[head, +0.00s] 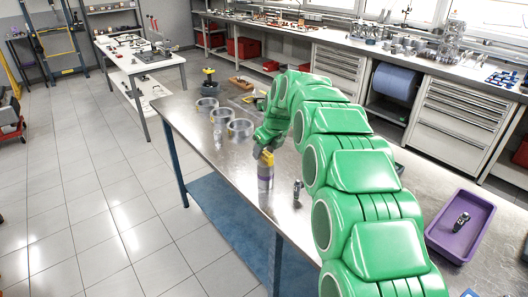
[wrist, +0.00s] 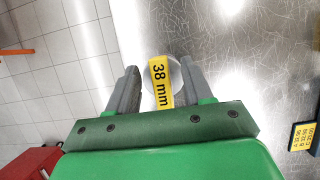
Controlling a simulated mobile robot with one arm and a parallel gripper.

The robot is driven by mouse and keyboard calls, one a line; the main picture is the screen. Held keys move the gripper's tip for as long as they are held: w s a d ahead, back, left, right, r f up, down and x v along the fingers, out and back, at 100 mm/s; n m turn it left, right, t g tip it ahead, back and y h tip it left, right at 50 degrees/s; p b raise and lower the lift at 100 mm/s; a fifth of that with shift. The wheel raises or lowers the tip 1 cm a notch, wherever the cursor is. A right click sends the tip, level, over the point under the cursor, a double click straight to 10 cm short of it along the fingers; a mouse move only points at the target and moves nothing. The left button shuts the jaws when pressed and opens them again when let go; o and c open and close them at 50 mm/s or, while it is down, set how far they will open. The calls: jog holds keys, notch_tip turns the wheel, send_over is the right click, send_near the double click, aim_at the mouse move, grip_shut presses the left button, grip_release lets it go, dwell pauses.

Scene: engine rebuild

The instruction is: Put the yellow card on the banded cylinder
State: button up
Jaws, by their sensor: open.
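The yellow card (wrist: 160,82), marked "38 mm", lies over the round top of a pale cylinder (wrist: 150,79) in the wrist view. In the head view the yellow card (head: 266,157) shows at the top of an upright cylinder with a purple band (head: 265,174), near the bench's front edge. My gripper (wrist: 160,68) is open, with one finger on each side of the card and a gap at both sides. In the head view my gripper (head: 266,148) is just above the cylinder.
Several metal rings (head: 240,129) and a small bottle-like part (head: 218,139) stand left of the cylinder. A small dark metal part (head: 297,190) stands to its right. A purple tray (head: 436,236) holding a metal part lies further right. The bench top (head: 350,185) has free room.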

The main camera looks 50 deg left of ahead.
jog(key=v, duration=1.1)
jog(key=shift+d+r, duration=0.1)
jog(key=shift+d, duration=0.05)
jog(key=w+d+r+n+h, duration=0.15)
jog(key=w+d, duration=0.25)
jog(key=d, duration=0.7)
jog(key=w+d+r+n, duration=0.1)
jog(key=w+d+n, duration=0.2)
jog(key=d, duration=0.9)
jog(key=s+d+n+h, duration=0.15)
jog(key=d+n, duration=0.25)
jog(key=d, duration=1.5)
jog(key=s+d+n, duration=0.3)
jog(key=s+d, duration=0.3)
jog(key=d, duration=0.6)
jog(key=s+d+f+n+g, duration=0.1)
jog(key=s+d+f+n, duration=0.2)
jog(key=s+d, duration=0.5)
jog(key=s+d+f+n+h, duration=0.1)
jog(key=s+d+f+n, duration=0.2)
jog(key=s+d, duration=0.6)
jog(key=s+f, duration=0.2)
jog(key=s, duration=0.2)
jog(key=shift+s+g, duration=0.25)
jog(key=shift+g, duration=0.15)
jog(key=shift+d+n, duration=0.1)
jog(key=shift+n, duration=0.15)
